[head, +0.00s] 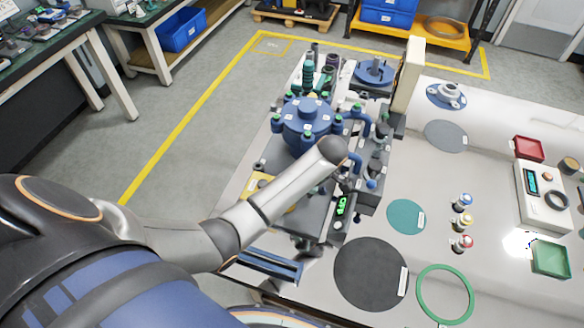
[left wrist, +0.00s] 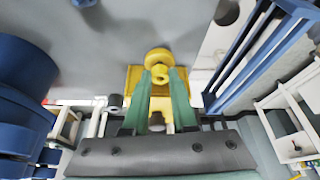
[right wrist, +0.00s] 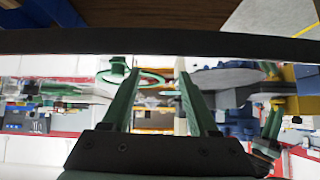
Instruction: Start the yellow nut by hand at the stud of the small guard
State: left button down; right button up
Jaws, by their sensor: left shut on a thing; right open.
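A yellow nut (left wrist: 158,57), round and flanged, sits between the green fingertips of my left gripper (left wrist: 160,76) in the left wrist view. The fingers are shut on it. Directly behind it lies a yellow plate (left wrist: 134,80), which looks like the small guard. The stud is hidden by the nut and fingers, so I cannot tell whether the nut touches it. In the head view my left arm covers the gripper and nut; a yellow patch (head: 258,184) shows beside the arm. My right gripper (right wrist: 157,74) is open, with nothing between its fingers.
A blue domed vessel (head: 307,122) with green-capped bolts stands on the test rig close to my left arm. A blue frame (left wrist: 245,58) stands right of the left gripper.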

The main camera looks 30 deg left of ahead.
pick_arm(q)
jog(key=shift+s+f, duration=0.15)
jog(key=m+t, duration=0.1)
jog(key=m, duration=0.3)
jog(key=shift+s, duration=0.2)
jog(key=shift+s+f+m+t, duration=0.1)
jog(key=shift+s+m+t, duration=0.05)
jog(key=shift+m+t, duration=0.55)
jog(key=c, duration=0.6)
grip_release()
jog(key=shift+m, duration=0.3)
jog(key=shift+c, duration=0.2)
jog(key=shift+w, duration=0.2)
jog(key=shift+r, duration=0.2)
